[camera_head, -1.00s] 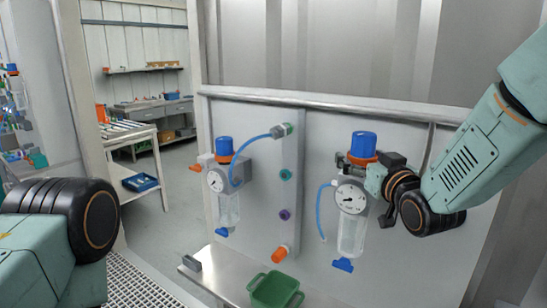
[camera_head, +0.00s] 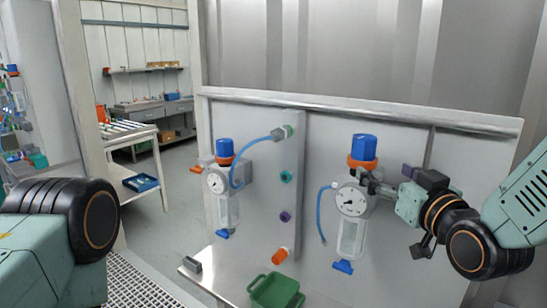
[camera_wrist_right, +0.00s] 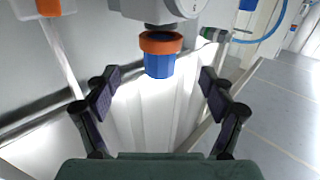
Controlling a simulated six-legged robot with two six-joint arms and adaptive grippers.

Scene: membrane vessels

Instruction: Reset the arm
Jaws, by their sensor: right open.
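My right gripper (camera_head: 374,183) is open and empty at the upper right side of the right membrane vessel (camera_head: 351,238). That vessel has a blue cap (camera_head: 364,147) on an orange ring, a round white gauge (camera_head: 351,201) and a clear bowl. In the right wrist view the picture is upside down. There the blue cap (camera_wrist_right: 160,66) shows ahead between the spread fingers of my right gripper (camera_wrist_right: 160,85), with a visible gap on both sides. My left arm enters the head view at the left edge, but its gripper is out of view.
A second vessel (camera_head: 224,200) with a blue hose hangs on the panel to the left. Coloured ports, a green bin (camera_head: 275,290) and a grey ledge (camera_head: 215,270) are nearby. A workbench (camera_head: 130,140) stands behind at left. The panel's right part is bare.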

